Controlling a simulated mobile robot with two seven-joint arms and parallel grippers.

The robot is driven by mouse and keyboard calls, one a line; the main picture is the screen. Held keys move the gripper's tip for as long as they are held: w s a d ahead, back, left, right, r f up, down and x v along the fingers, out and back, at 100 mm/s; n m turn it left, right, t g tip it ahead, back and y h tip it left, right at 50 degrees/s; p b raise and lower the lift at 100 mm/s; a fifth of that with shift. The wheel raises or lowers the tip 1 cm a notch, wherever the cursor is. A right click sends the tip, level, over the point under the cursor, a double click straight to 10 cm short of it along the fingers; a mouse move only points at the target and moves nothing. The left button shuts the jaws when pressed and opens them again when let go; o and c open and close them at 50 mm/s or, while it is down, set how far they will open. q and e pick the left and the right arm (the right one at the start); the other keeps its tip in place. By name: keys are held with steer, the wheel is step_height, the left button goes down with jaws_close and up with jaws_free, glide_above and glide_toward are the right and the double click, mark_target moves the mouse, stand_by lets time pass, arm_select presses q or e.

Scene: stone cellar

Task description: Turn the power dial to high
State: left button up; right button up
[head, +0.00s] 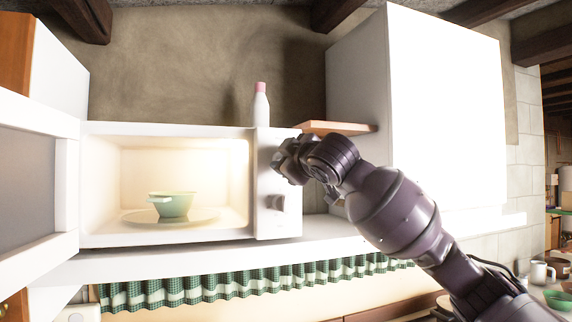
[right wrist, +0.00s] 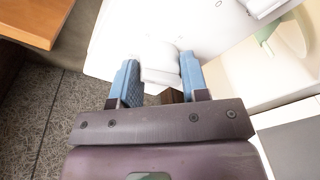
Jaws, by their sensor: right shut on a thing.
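The white microwave (head: 190,128) stands open on the counter, its control panel on the right of the cavity. My right gripper (head: 279,161) is at the upper part of that panel. In the right wrist view its two blue fingers (right wrist: 160,66) are shut on a pale knob (right wrist: 161,76), which appears to be the upper dial. The fingers and arm hide this dial in the head view. A lower dial (head: 277,202) shows below the gripper, untouched. I cannot read dial markings, so the setting is unclear. My left gripper is not in view.
A green bowl (head: 172,206) sits inside the lit microwave. A white bottle with a pink cap (head: 261,104) stands on top. A wooden shelf (head: 338,128) and a large white cabinet (head: 446,110) are close on the right. The microwave door (head: 38,175) swings out left.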

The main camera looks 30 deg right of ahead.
steer(key=m+b, duration=0.1)
steer(key=m, duration=0.2)
steer(key=m+b, duration=0.1)
steer(key=m, duration=0.2)
steer(key=shift+a+f+t+h, duration=0.1)
steer(key=shift+t+h, duration=0.2)
steer(key=shift+h, duration=0.1)
steer(key=m+h, duration=0.1)
steer(key=m, duration=0.5)
steer(key=m+h, duration=0.1)
steer(key=m, duration=0.5)
steer(key=shift+a, duration=0.1)
steer(key=m, duration=0.3)
steer(key=m+h+p, duration=0.1)
steer(key=m, duration=0.1)
steer(key=shift+m+h, duration=0.3)
steer(key=shift+m, duration=0.4)
steer(key=o, duration=0.9)
